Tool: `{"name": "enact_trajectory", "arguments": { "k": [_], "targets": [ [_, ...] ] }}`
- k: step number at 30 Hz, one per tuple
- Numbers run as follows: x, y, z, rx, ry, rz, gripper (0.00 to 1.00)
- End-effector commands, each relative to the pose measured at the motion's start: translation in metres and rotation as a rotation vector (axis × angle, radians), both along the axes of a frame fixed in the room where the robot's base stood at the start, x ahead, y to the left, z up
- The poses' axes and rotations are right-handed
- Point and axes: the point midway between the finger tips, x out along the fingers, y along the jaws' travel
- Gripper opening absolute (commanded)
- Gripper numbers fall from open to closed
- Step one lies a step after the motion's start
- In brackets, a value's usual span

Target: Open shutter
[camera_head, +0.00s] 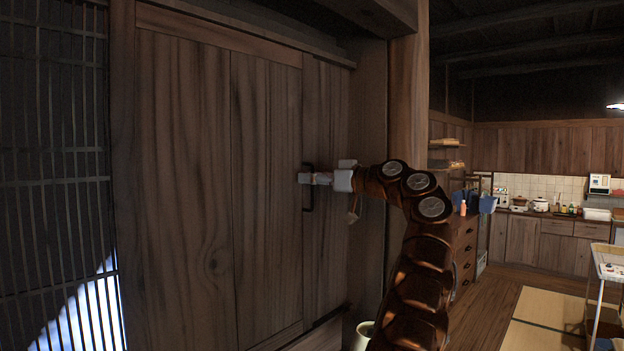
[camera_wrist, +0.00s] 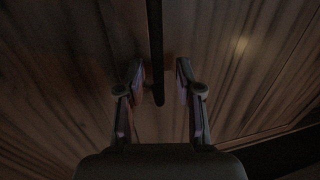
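The wooden shutter (camera_head: 190,180) is a tall plank panel filling the left half of the head view, and it appears closed. A dark vertical handle (camera_head: 309,200) sits near its right side. A gap shows between the bar and the right finger. Whether the left finger touches the bar is hard to tell.
A barred lattice (camera_head: 55,150) stands left of the shutter, with a wooden post (camera_head: 407,100) to the right. A pale pot (camera_head: 364,334) sits low near my arm. A drawer chest (camera_head: 465,250) and kitchen counter (camera_head: 555,238) are further right, with open floor before them.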

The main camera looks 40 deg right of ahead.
Motion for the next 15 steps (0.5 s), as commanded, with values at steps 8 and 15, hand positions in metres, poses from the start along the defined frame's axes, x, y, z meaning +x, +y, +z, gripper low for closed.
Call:
{"name": "enact_trajectory", "arguments": {
  "k": [8, 15],
  "targets": [
    [-0.014, -0.003, 0.0, -0.001, 0.0, 0.001, 0.35],
    [-0.056, -0.015, 0.001, 0.001, -0.002, -0.001, 0.35]
  ]
}}
